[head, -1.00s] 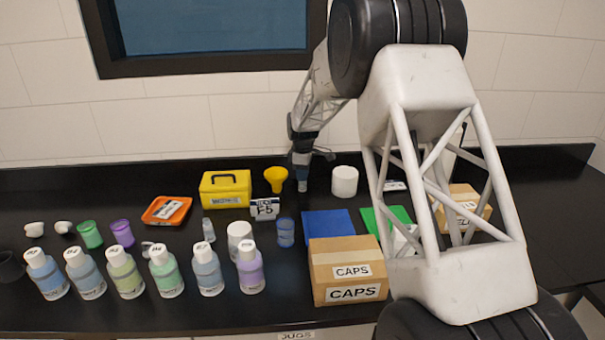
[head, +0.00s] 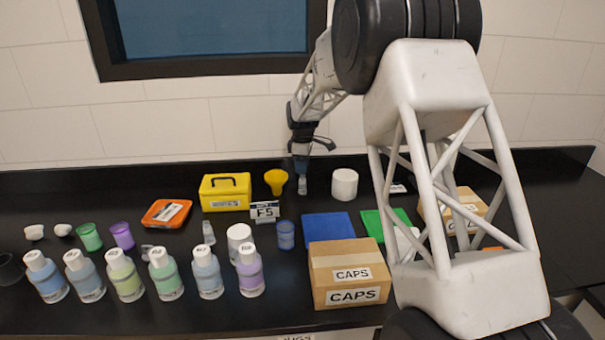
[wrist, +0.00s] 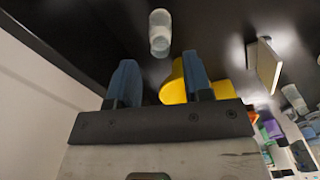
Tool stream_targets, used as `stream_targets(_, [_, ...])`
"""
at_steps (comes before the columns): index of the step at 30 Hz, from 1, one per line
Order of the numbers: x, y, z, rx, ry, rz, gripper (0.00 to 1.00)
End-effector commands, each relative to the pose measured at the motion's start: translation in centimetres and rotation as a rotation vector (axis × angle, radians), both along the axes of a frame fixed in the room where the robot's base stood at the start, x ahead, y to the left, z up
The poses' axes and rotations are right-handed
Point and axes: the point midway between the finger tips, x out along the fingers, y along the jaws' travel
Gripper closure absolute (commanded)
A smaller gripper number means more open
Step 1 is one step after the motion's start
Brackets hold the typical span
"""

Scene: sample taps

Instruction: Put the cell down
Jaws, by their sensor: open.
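The cell, a small clear vial with a pale top (head: 302,184), stands upright on the black counter at the back, between the yellow funnel and a white tub. In the wrist view the cell (wrist: 159,33) is just beyond the fingertips, centred between their lines. My gripper (head: 301,167) is directly above the cell, pointing down. Its two blue fingers (wrist: 160,70) are apart with nothing between them, and they look clear of the cell.
The yellow funnel (head: 276,180) is close on the left and the white tub (head: 344,183) on the right. A yellow case (head: 225,192), an F5 sign (head: 265,211) and a blue mat (head: 327,225) are nearby. Several bottles and a CAPS box (head: 347,274) line the front.

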Motion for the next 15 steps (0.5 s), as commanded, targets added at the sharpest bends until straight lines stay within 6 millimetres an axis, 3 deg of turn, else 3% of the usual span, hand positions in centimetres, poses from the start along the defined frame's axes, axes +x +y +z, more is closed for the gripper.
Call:
stream_targets(9, [0.0,0.0,5.1,0.000,-0.001,0.000,0.54])
stream_targets(15, [0.0,0.0,7.0,0.000,0.000,0.000,0.54])
